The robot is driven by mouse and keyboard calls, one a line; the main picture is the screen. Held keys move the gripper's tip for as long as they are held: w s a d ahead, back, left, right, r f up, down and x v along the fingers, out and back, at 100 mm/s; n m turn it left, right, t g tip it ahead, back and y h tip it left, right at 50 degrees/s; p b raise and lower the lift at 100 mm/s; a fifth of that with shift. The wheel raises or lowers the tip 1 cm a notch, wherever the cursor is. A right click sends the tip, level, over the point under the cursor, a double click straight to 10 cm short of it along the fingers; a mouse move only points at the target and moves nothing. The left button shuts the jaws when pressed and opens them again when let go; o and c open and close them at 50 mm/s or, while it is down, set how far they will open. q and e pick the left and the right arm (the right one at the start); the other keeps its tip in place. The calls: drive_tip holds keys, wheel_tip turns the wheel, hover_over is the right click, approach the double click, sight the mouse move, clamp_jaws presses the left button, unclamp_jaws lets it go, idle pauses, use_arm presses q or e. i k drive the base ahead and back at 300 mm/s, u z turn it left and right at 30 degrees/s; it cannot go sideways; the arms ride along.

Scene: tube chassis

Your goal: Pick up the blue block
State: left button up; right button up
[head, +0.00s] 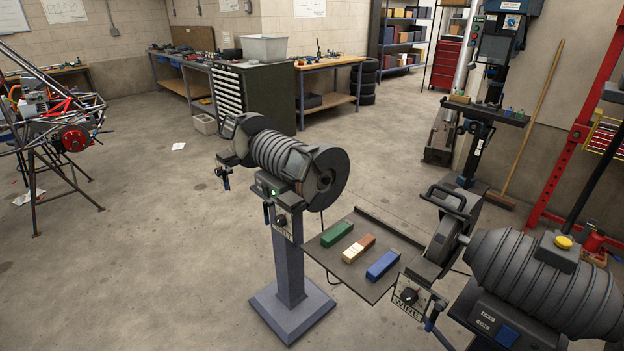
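The blue block (382,265) lies on a dark flat tray (318,251), near the tray's right front part. A two-tone cream and brown block (358,249) lies just to its left, and a green block (337,233) lies farther left and back. The blue block is fully visible from above, and nothing touches its top. Neither of my grippers shows in the head view.
A grinder on a pedestal (290,285) stands left of the tray. A large wire-wheel machine (540,280) stands close on the right. A drill press (490,100) and a red frame (580,130) are behind. Open concrete floor lies to the left.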

sight(376, 272)
drive_tip(key=u, duration=1.4)
drive_tip(key=i, duration=2.75)
drive_tip(key=z, duration=3.55)
drive_tip(key=i, duration=0.5)
